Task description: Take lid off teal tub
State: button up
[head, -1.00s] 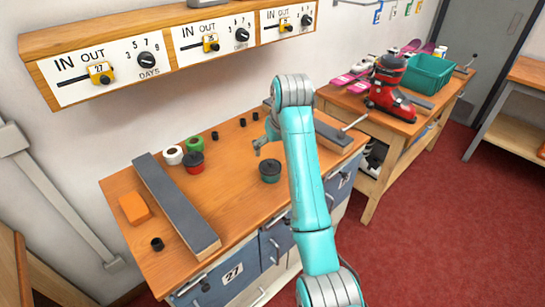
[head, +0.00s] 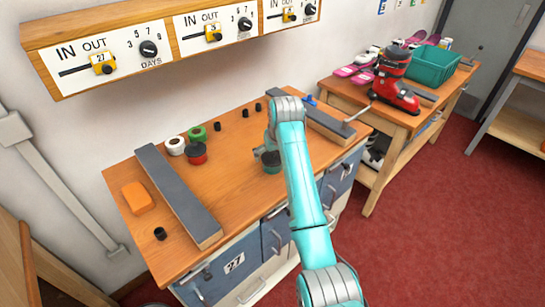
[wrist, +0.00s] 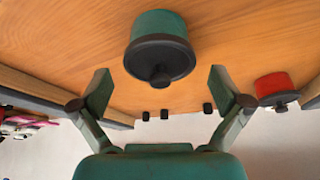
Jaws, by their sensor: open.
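The teal tub (head: 272,169) stands upright near the front edge of the wooden bench, with a dark lid (head: 271,158) on it. In the wrist view the tub (wrist: 158,24) and its dark knobbed lid (wrist: 160,56) appear large, lid towards me. My gripper (wrist: 160,88) is open and empty, its two fingers spread to either side of the lid's knob with gaps on both sides. No contact shows. In the head view my gripper (head: 262,151) is right by the lid and partly hidden by my arm.
A red tub (head: 197,158) with a dark lid stands to the left, beside a white roll (head: 175,146) and a green roll (head: 198,133). Long grey-topped beams lie left (head: 180,195) and right (head: 330,125). An orange block (head: 137,197) lies far left. Bare bench separates the tubs.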

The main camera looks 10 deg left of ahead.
jog(key=c, duration=0.9)
jog(key=shift+c, duration=0.3)
jog(key=shift+f, duration=0.1)
